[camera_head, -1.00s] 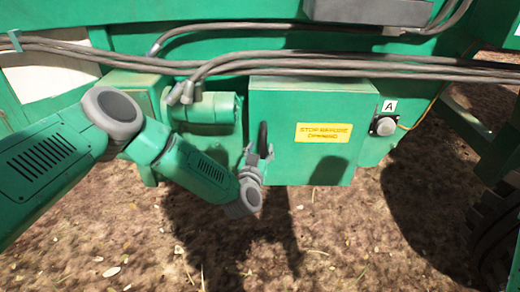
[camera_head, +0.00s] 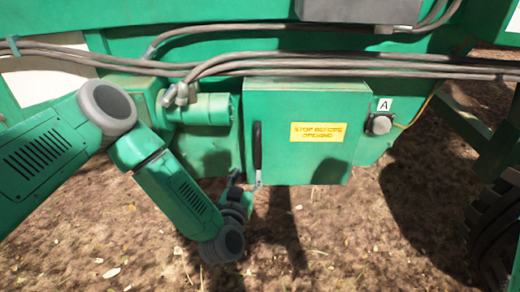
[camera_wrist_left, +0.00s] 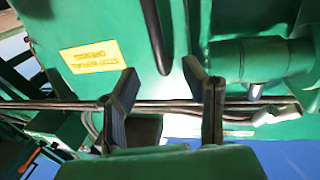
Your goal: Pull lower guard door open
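The lower guard door (camera_head: 300,110) is a green panel with a yellow "stop before opening" label (camera_head: 318,132); it looks closed. Its black vertical handle (camera_head: 257,146) is on the door's left side. My left gripper (camera_head: 247,180) is just below and left of the handle's lower end. In the left wrist view the two fingers of my left gripper (camera_wrist_left: 170,85) stand apart with nothing between them. There the handle (camera_wrist_left: 157,35) lies beyond the fingertips, and the label (camera_wrist_left: 92,57) is to its left. My right gripper is not in view.
Grey cables (camera_head: 330,62) run across above the door. Bare ground (camera_head: 330,240) lies below.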

